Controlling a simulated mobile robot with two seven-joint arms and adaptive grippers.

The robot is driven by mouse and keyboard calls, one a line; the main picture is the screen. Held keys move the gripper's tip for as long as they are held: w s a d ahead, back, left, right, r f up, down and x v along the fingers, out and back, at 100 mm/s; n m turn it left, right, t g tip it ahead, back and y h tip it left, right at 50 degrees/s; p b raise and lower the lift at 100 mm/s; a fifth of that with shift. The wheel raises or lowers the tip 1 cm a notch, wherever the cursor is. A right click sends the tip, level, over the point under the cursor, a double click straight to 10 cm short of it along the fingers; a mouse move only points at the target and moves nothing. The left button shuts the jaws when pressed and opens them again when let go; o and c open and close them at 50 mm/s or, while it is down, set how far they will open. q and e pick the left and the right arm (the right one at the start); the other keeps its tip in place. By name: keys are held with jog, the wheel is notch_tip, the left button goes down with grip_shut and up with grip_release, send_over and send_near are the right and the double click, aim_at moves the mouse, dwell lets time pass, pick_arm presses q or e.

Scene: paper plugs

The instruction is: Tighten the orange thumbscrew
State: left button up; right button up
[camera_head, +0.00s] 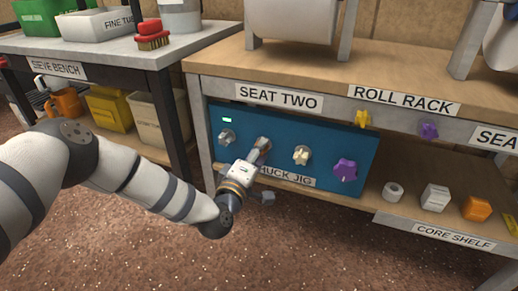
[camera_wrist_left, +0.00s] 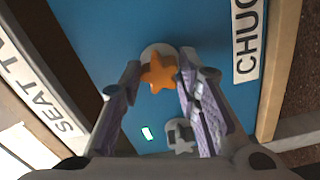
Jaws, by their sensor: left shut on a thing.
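The orange thumbscrew (camera_wrist_left: 158,73) is a star-shaped knob on a pale round base on the blue chuck jig panel (camera_wrist_left: 100,25). My left gripper (camera_wrist_left: 160,68) has one finger on each side of it and is shut on it. In the head view, my left gripper (camera_head: 262,146) is at the blue panel (camera_head: 290,128), between a grey knob and a cream knob, and hides the orange thumbscrew. My right gripper is in neither view.
A grey knob (camera_head: 226,137), cream knob (camera_head: 301,155) and purple knob (camera_head: 345,170) sit on the same panel. The roll rack's tabletop (camera_head: 300,68) overhangs it.

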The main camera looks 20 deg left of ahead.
pick_arm(q)
jog(key=m+p, duration=0.4)
jog(key=m, duration=1)
jog(key=shift+m+p, duration=0.3)
jog(key=o, duration=1.1)
jog(key=shift+o, duration=0.2)
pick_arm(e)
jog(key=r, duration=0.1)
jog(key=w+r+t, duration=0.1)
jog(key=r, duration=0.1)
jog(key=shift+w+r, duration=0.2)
pick_arm(q)
jog(key=shift+s+p, duration=1.3)
jog(key=shift+s, duration=0.75)
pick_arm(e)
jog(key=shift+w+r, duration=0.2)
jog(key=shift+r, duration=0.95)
